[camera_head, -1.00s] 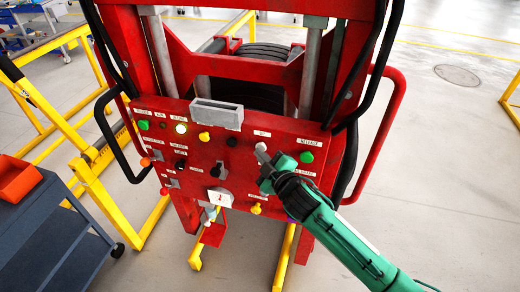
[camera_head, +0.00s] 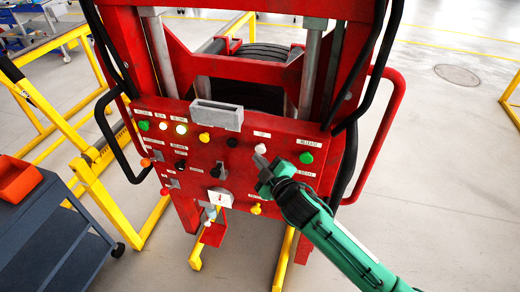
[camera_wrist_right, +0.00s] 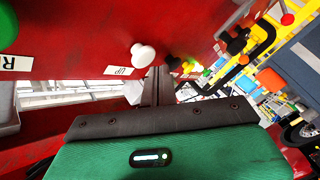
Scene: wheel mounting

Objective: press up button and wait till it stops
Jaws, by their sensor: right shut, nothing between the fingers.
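The red control panel (camera_head: 240,180) faces me with several coloured buttons and labels. The white button (camera_head: 261,148) is at the panel's upper right, left of a green button. In the right wrist view the white button (camera_wrist_right: 143,54) sticks out beside a label reading UP. My right gripper (camera_head: 260,160) is shut and empty, its tip just below the white button. In the right wrist view the shut fingers (camera_wrist_right: 158,82) end close to the button; I cannot tell whether they touch it. My left gripper is not in view.
The red machine frame holds a dark tyre (camera_head: 250,92) behind the panel. Black curved handles and hoses flank the panel. A yellow frame (camera_head: 95,175) and a grey cart (camera_head: 60,240) with a red bin (camera_head: 17,180) stand at left.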

